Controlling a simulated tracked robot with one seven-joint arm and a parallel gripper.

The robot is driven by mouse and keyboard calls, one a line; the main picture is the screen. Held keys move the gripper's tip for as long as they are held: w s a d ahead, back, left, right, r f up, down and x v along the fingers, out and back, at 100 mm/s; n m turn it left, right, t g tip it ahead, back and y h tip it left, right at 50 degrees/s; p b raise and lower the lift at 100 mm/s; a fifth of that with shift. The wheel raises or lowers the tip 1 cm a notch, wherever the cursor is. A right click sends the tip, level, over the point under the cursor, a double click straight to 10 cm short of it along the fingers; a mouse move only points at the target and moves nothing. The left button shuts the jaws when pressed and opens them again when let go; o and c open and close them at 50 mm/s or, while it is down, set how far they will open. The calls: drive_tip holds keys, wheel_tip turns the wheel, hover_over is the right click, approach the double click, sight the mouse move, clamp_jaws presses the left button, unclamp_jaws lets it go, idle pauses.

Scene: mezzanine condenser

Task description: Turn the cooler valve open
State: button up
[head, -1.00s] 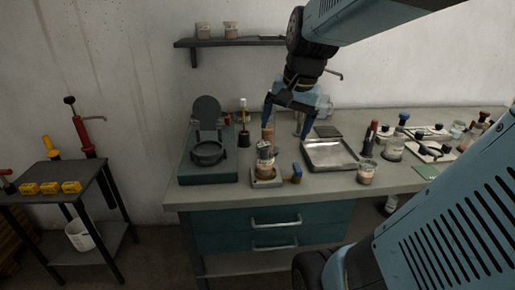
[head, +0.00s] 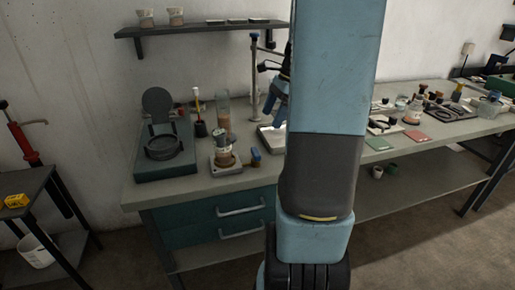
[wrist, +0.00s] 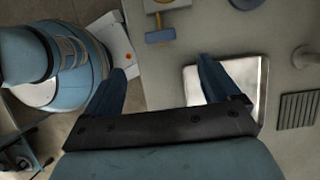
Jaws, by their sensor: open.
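A small apparatus (head: 225,157) with a glass column stands on the bench. A blue T-shaped handle (head: 255,157) sticks out at its right side and looks like the cooler valve. In the wrist view the blue handle (wrist: 160,36) sits on a brass-coloured stem beyond my fingertips, with clear bench between. My gripper (wrist: 163,72) is open and empty above the bench edge and tray, not touching the handle. In the head view my arm hides most of my gripper.
A metal tray (head: 270,139) lies right of the handle, partly hidden by my arm. A tall tap post (head: 254,75) stands behind it. A dark round device (head: 165,150) is on the left. Jars and tools crowd the bench's right side.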

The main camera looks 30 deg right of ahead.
sight(257, 151)
drive_tip(key=x, duration=1.3)
drive_tip(key=shift+a+f, duration=0.15)
drive_tip(key=c, duration=1)
drive_tip(key=shift+d, duration=0.25)
drive_tip(key=shift+c, duration=0.3)
drive_tip(key=shift+a, duration=0.2)
